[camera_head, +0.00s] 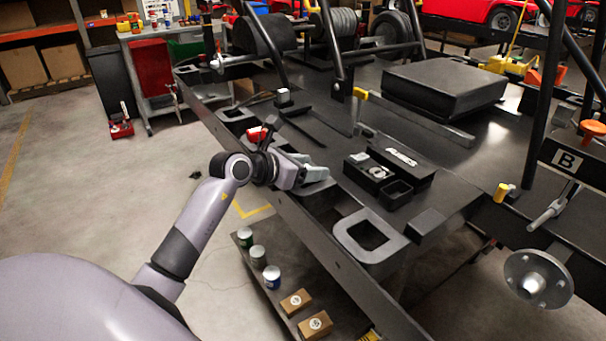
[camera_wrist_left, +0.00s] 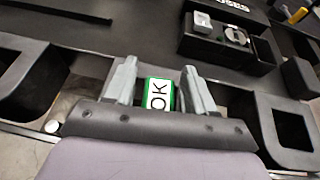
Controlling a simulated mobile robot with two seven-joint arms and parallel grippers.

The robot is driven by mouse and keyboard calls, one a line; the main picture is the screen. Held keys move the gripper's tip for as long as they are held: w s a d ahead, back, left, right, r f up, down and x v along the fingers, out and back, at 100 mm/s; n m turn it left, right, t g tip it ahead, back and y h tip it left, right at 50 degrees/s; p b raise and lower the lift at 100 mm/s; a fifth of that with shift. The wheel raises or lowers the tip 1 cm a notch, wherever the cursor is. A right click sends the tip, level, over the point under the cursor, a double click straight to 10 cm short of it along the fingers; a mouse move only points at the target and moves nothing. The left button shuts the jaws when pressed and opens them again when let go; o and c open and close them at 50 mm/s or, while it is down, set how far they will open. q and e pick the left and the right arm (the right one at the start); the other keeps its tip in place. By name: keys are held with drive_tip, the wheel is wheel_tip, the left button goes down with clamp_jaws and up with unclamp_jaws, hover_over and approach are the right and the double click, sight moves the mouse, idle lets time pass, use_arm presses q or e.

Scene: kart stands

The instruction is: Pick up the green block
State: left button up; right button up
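The green block (camera_wrist_left: 147,83) has a white face with "OK" on it. In the left wrist view it lies between the two grey fingers of my left gripper (camera_wrist_left: 160,90), one on each side. The fingers are apart, and narrow gaps seem to show between them and the block. Its lower end is hidden by the gripper body. In the head view my left gripper (camera_head: 312,168) is low at the left edge of the black kart stand, and I cannot make out the block there. My right gripper is not in view.
A black fuse box (camera_head: 366,172) with an open compartment is right of the gripper. A square frame (camera_head: 349,238) with an opening is nearer. Cans (camera_head: 272,278) and small boxes (camera_head: 297,301) stand on a lower shelf. Black uprights rise from the stand.

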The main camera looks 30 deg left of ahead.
use_arm(q)
drive_tip(key=c, duration=0.7)
drive_tip(key=shift+r, duration=0.1)
